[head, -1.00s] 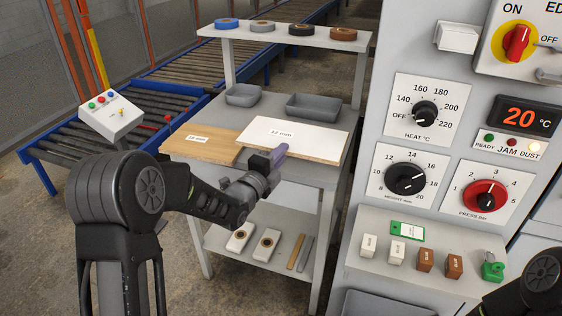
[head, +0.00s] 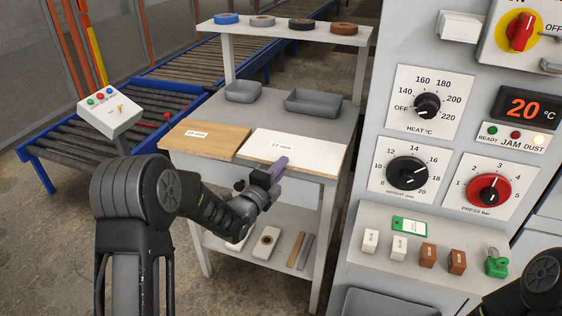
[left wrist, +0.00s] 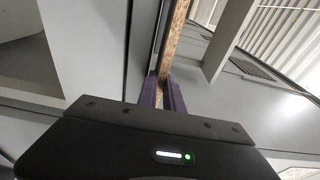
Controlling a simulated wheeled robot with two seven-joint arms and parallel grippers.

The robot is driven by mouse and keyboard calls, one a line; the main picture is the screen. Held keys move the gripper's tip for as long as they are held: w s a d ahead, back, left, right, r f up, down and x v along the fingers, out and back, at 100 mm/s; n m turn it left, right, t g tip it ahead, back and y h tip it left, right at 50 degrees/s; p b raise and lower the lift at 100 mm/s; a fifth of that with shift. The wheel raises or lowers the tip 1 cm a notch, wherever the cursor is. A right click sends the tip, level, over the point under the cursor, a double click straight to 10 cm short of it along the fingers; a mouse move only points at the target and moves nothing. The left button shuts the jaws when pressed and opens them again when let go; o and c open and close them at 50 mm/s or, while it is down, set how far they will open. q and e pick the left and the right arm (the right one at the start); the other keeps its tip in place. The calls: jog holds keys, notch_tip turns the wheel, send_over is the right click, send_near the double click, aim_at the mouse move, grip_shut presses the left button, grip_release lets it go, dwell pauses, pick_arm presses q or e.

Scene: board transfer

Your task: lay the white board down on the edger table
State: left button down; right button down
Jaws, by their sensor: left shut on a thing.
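The white board (head: 298,145), labelled 12 mm, is roughly level over the right front part of the grey edger table (head: 270,110). Its brown chipboard front edge faces me. It looks down at the tabletop, but I cannot see whether its whole underside touches. My left gripper (head: 280,165) is at the middle of the front edge, its purple fingers shut on the board. In the left wrist view, the fingers (left wrist: 161,92) close on the speckled board edge (left wrist: 174,35). My right gripper is out of view; only a dark arm part shows at lower right.
A tan 18 mm board (head: 203,140) lies close on the left. Grey trays (head: 313,102) stand behind, below a shelf (head: 285,34) with tape rolls. The control cabinet (head: 420,150) stands close on the right. A roller conveyor (head: 75,130) is at left.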

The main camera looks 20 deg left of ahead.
pick_arm(q)
jog(key=shift+f, duration=0.45)
jog(key=shift+f, duration=0.1)
